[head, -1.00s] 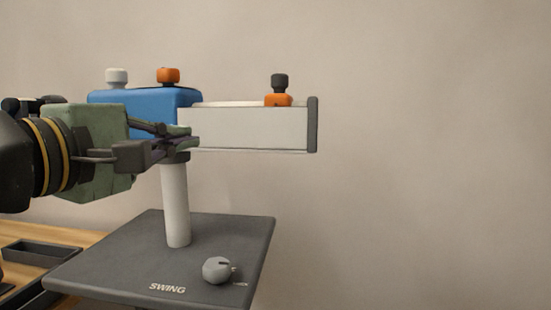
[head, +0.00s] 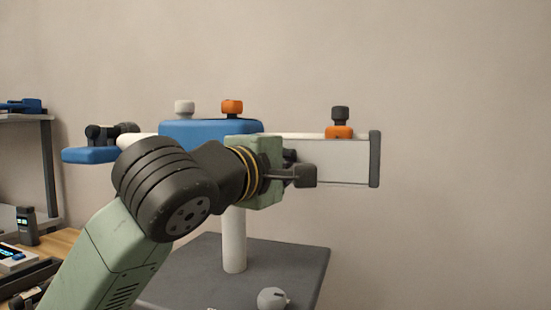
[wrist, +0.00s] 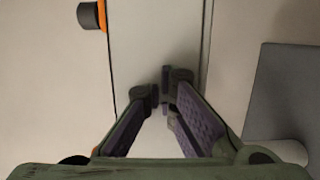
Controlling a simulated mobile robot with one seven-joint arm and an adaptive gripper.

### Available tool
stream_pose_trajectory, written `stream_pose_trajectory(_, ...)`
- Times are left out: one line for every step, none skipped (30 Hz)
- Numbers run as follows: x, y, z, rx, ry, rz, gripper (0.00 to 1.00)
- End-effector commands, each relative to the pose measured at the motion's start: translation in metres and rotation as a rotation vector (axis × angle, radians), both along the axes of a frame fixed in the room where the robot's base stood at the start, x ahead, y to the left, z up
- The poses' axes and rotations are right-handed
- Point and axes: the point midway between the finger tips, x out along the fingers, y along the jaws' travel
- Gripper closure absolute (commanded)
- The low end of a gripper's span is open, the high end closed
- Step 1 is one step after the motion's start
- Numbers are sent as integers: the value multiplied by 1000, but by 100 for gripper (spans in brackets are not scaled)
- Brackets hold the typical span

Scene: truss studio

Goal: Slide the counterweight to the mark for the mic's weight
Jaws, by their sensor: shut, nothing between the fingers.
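An orange slider (head: 338,132) with a dark knob (head: 340,113) sits on top of the rail near its right end; I take it for the counterweight. The slider's orange edge (wrist: 102,14) also shows at the top left of the wrist view. Below the rail is a pale panel (head: 345,160) with a dark end plate (head: 375,158). My gripper (head: 306,175) is in front of this panel, lower and left of the slider. In the wrist view its fingers (wrist: 165,88) are shut and empty over the panel (wrist: 155,40). I cannot read any marks.
A blue housing (head: 200,128) with white and orange knobs stands on a white post (head: 234,245). The post rises from a dark base (head: 300,260) bearing a grey knob (head: 272,298). A dark and blue part (head: 92,154) is at the left. Right of the end plate is free.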

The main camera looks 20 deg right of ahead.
Motion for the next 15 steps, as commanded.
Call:
stream_pose_trajectory(-2, -3, 0, 1, -1, -1, 100)
stream_pose_trajectory(-3, -4, 0, 0, 0, -1, 100)
stream_pose_trajectory(-3, -5, 0, -1, -1, -1, 100)
stream_pose_trajectory(-4, -5, 0, -1, -1, 0, 100)
stream_pose_trajectory(-4, -5, 0, -1, -1, 0, 100)
stream_pose_trajectory(-4, -5, 0, -1, -1, 0, 100)
stream_pose_trajectory(-4, -5, 0, -1, -1, 0, 100)
stream_pose_trajectory(-4, -5, 0, -1, -1, 0, 100)
stream_pose_trajectory(-4, -5, 0, -1, -1, 0, 100)
stream_pose_trajectory(-4, -5, 0, -1, -1, 0, 100)
stream_pose_trajectory(-4, -5, 0, -1, -1, 0, 100)
stream_pose_trajectory(-4, -5, 0, -1, -1, 0, 100)
stream_pose_trajectory(-4, -5, 0, -1, -1, 0, 100)
stream_pose_trajectory(-4, -6, 0, 1, -1, 0, 100)
stream_pose_trajectory(-5, -7, -1, 1, -1, 1, 100)
